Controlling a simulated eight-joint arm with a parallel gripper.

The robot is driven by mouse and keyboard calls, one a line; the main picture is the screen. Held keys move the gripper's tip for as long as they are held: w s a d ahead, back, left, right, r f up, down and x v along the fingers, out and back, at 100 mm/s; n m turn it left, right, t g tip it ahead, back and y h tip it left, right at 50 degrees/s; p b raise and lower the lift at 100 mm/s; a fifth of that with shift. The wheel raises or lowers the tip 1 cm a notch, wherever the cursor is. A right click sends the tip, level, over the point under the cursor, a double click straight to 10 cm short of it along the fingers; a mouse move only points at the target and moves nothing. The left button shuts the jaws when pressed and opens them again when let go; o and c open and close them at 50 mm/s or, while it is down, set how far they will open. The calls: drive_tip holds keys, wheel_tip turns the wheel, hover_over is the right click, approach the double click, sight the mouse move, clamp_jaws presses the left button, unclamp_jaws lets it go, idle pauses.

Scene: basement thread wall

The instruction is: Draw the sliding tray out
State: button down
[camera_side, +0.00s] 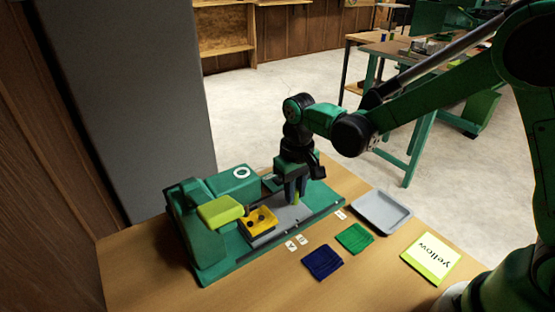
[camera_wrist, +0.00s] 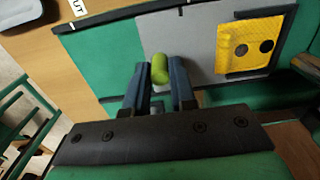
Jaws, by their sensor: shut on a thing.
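The sliding tray is a flat grey plate (camera_side: 288,216) on a green base; it also shows in the wrist view (camera_wrist: 196,38). A yellow block (camera_side: 259,221) with dark round holes sits on its left part; the wrist view shows the block (camera_wrist: 250,44) at the right. A yellow-green knob (camera_wrist: 159,68) stands up near the tray's other end. My gripper (camera_side: 296,198) points down over this end, its fingers shut around the knob. In the wrist view my gripper (camera_wrist: 158,88) has one finger on each side of the knob. The fingers partly hide the knob's lower part.
A green machine body (camera_side: 198,240) with a yellow-green top block (camera_side: 220,210) stands at the left. Small white labels (camera_side: 292,245) lie along the front. A grey dish (camera_side: 381,211), green cloth (camera_side: 354,238), blue cloth (camera_side: 322,262) and "yellow" card (camera_side: 431,258) lie at right.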

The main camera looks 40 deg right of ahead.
drive_tip(key=shift+d, duration=4.85)
drive_tip(key=c, duration=0.7)
unclamp_jaws()
drive_tip(key=shift+r, duration=3)
wheel_tip(320, 180, up, 4)
